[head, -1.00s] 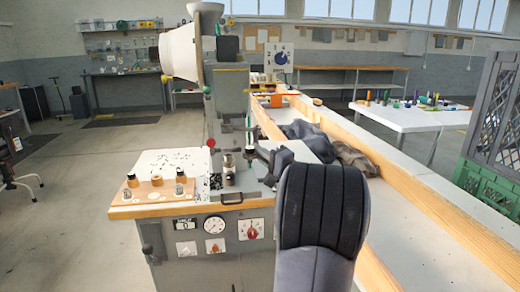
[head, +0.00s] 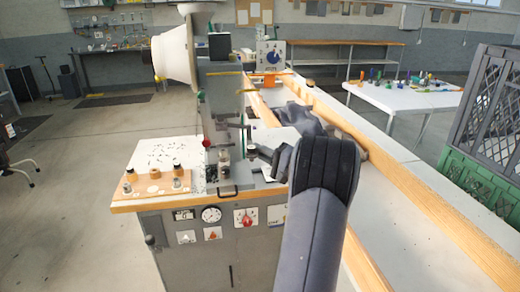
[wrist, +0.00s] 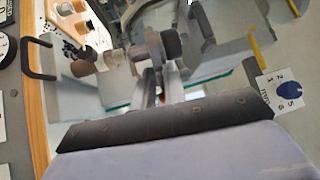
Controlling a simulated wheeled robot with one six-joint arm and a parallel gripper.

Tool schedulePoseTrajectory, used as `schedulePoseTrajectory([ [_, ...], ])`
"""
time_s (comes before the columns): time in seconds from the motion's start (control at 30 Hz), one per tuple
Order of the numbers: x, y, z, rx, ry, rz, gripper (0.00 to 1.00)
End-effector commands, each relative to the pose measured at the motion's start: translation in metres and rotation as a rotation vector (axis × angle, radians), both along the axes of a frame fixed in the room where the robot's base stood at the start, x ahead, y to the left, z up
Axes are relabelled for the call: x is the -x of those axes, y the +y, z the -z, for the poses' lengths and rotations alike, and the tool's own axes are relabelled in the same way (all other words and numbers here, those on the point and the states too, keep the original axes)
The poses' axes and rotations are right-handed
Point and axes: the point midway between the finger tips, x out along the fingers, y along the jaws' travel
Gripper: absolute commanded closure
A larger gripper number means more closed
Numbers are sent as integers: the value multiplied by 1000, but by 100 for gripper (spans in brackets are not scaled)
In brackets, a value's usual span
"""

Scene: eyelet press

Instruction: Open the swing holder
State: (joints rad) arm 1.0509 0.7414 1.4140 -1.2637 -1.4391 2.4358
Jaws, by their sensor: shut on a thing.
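The press (head: 225,100) stands on its bench, with a small metal post (head: 224,160) at its working spot. My gripper (head: 258,153) reaches in from the right beside this post and is partly hidden behind my arm. In the wrist view my gripper's narrow fingers (wrist: 160,88) are close together at what looks like the swing holder (wrist: 142,52), a grey bar with round ends and a dark knob (wrist: 172,43). The exact contact is blurred. Whether the holder is swung out cannot be told.
A wooden board with several small cups (head: 153,186) lies left of the post. A red ball knob (head: 207,143) and a dark handle (head: 229,192) are close by.

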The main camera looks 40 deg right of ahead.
Motion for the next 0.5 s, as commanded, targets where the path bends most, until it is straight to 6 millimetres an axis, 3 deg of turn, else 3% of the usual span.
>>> schedulePoseTrajectory([
  [0.13, 0, 0, -7, 6, -15, 1, 100],
  [0.17, 0, 0, -7, 6, -15, 1, 87],
  [0.3, 0, 0, -6, 5, -13, 1, 76],
  [0.37, 0, 0, -5, 5, -10, 1, 71],
  [0.5, 0, 0, -4, 2, -8, 1, 71],
])
